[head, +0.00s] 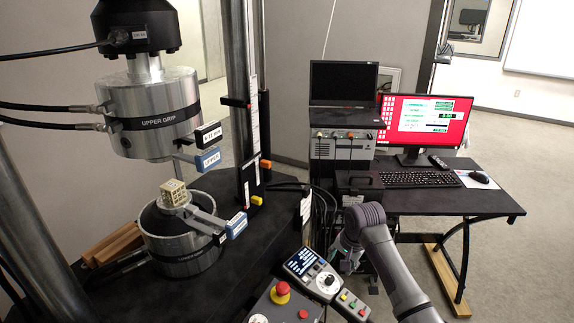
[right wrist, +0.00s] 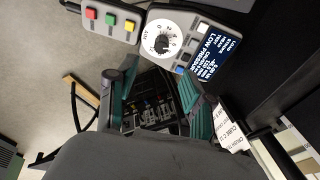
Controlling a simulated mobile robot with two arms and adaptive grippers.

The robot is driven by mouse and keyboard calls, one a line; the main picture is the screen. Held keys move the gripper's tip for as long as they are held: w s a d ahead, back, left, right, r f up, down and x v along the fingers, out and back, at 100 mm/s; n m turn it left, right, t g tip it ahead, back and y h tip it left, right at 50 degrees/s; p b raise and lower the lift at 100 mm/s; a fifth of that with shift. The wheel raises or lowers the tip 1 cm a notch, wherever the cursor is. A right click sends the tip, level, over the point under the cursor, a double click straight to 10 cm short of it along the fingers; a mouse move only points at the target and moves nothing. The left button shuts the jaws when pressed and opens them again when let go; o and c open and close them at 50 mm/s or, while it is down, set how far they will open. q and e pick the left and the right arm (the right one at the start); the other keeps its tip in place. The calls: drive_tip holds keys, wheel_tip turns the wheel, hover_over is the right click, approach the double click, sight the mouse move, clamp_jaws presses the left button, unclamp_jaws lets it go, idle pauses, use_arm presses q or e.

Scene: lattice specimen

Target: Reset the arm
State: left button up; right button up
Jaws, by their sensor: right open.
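My right arm comes in from the lower right in the head view. Its gripper (head: 348,262) points down beside the handheld control pendant (head: 316,274), partly hidden by its own wrist. In the right wrist view the two green-edged fingers of the gripper (right wrist: 160,98) stand apart with nothing between them. The pendant (right wrist: 200,45) with its dial and screen lies just beyond the fingertips. The beige lattice specimen (head: 174,192) sits on top of the lower grip (head: 185,245), well left of my gripper. My left gripper is not in view.
The upper grip (head: 150,112) hangs above the specimen with a clear gap. A red emergency stop button (head: 281,290) stands left of the pendant. A black desk (head: 450,202) with a red-screened monitor (head: 425,120) and keyboard (head: 420,179) is behind my arm. Floor is free at right.

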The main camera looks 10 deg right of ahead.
drive_tip(key=s+a+f+n, duration=0.1)
drive_tip(key=s+f+n, duration=0.25)
drive_tip(key=s, duration=0.55)
drive_tip(key=s+a+f+n, duration=0.15)
drive_tip(key=s+f, duration=0.35)
drive_tip(key=s, duration=0.5)
drive_tip(key=s+d+r+n, duration=0.1)
drive_tip(key=s+r+n, duration=0.15)
drive_tip(key=s, duration=0.75)
drive_tip(key=s+d+r+n, duration=0.1)
drive_tip(key=s+r+n, duration=0.15)
drive_tip(key=s, duration=0.75)
wheel_tip(320, 180, down, 29)
drive_tip(key=s+n+g, duration=0.1)
drive_tip(key=s, duration=0.1)
drive_tip(key=s+d+f+g+h+b, duration=0.1)
drive_tip(key=s+d+f, duration=0.2)
drive_tip(key=s+f, duration=1.1)
drive_tip(key=shift+s+f, duration=0.4)
drive_tip(key=shift+s, duration=0.65)
